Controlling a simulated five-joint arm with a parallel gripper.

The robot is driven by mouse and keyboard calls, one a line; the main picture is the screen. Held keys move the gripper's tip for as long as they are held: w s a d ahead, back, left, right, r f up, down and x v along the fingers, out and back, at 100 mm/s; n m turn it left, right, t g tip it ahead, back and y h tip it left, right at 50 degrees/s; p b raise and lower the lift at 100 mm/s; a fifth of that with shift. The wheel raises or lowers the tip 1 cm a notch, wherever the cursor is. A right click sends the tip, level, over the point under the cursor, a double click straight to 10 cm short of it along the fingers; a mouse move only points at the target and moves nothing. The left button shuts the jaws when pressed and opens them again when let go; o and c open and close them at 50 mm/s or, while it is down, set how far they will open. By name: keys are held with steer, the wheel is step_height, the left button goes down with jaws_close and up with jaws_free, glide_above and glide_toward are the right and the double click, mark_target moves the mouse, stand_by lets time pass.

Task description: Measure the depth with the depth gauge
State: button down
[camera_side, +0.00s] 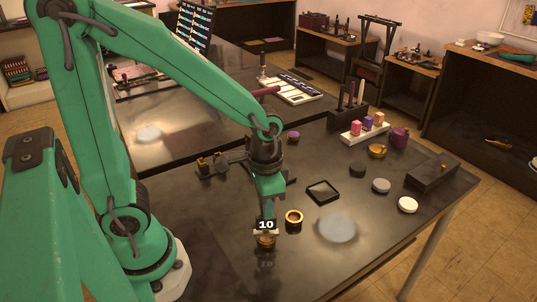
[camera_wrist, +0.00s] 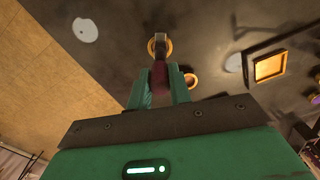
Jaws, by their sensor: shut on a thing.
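The depth gauge (camera_side: 265,225) is held upright in my gripper (camera_side: 267,201), and a sign on it reads "10". In the wrist view the jaws (camera_wrist: 160,92) are shut on its dark red body (camera_wrist: 160,76). Its lower end is at a small brass cup (camera_side: 265,243), which also shows at the gauge's tip in the wrist view (camera_wrist: 151,45). I cannot tell whether the tip touches the bottom of the cup. A second brass cup (camera_side: 293,217) stands just to the right, open at the top.
A dark square tray (camera_side: 322,191) and a pale round patch (camera_side: 337,228) lie right of the cups. Small discs (camera_side: 408,205), a dark block (camera_side: 432,174) and a white rack (camera_side: 364,131) are farther right. The front left of the table is clear.

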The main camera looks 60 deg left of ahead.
steer(key=shift+f, duration=0.6)
stand_by(0.8)
steer(key=shift+r, duration=3)
